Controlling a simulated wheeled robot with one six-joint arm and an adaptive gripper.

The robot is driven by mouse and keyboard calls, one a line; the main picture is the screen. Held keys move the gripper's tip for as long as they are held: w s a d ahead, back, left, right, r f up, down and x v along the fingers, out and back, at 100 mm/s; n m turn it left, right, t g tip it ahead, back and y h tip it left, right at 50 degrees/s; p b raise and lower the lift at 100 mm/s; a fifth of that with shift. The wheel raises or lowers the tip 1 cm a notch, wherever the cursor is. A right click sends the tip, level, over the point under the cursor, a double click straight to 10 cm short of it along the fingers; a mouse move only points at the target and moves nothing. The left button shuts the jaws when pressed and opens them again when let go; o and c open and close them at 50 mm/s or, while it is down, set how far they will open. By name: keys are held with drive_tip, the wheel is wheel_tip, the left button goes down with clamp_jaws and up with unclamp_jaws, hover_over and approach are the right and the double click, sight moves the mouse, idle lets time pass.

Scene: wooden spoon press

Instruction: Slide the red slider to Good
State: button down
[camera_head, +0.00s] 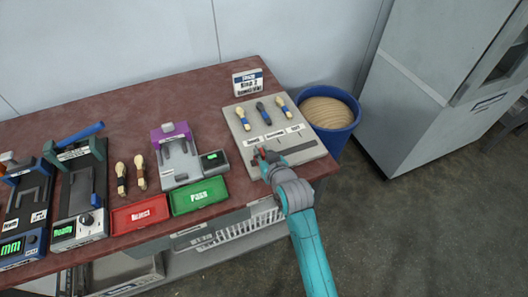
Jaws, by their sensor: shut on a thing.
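A light grey board (243,110) lies at the right end of the table. A dark slot (298,148) runs along its front part. The red slider (263,152) shows as a small bit of red at the slot's left end, mostly hidden by my gripper. My gripper (262,157) reaches in from the front right and is shut on the red slider. Several white labels (274,134) stand in a row behind the slot; their words are too small to read, so I cannot tell which is Good.
Wooden spoons (242,118) lie on the board behind the labels. A red Reject tray (140,214), a green Pass tray (199,195) and a purple-topped press (172,132) stand to the left. A blue bin (341,132) is beyond the table's right edge.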

drive_tip(key=c, duration=1.1)
unclamp_jaws()
drive_tip(key=shift+s+a, duration=0.1)
drive_tip(key=shift+a, duration=0.2)
drive_tip(key=shift+s+d+r, duration=0.2)
drive_tip(key=shift+s+d, duration=0.05)
drive_tip(key=shift+s, duration=0.25)
drive_tip(key=v, duration=1)
drive_tip(key=shift+s+r, duration=0.25)
drive_tip(key=shift+s, duration=0.1)
drive_tip(key=shift+d, duration=0.1)
